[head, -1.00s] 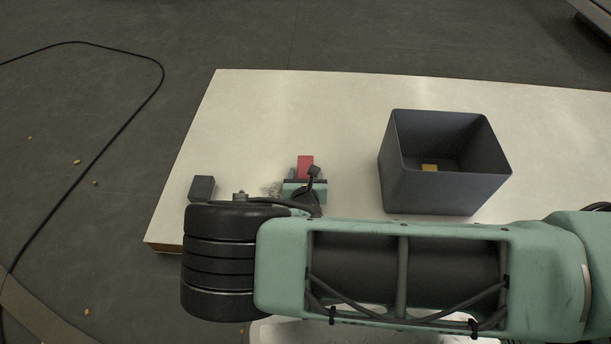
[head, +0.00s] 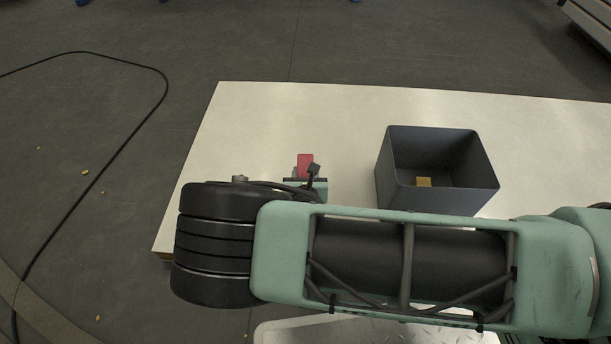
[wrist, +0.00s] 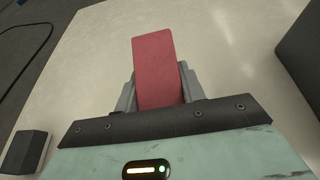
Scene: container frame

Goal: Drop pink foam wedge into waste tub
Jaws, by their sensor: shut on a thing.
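The pink foam wedge (wrist: 158,70) is between the two fingers of my gripper (wrist: 160,88) in the wrist view, and its far end sticks out past them. In the head view the pink wedge (head: 305,164) shows just beyond my arm, with most of my gripper hidden behind the arm. The waste tub (head: 388,175) is a dark grey open box on the table, to the right of the wedge. A small yellow piece (head: 424,182) lies inside it. A dark wall of the tub shows at the right edge of the wrist view (wrist: 301,50).
The pale table (head: 260,115) has free room behind the wedge and to the right of the tub. A small dark grey block (wrist: 27,151) shows at the lower left of the wrist view; my arm hides it in the head view. A black cable (head: 120,147) lies on the floor.

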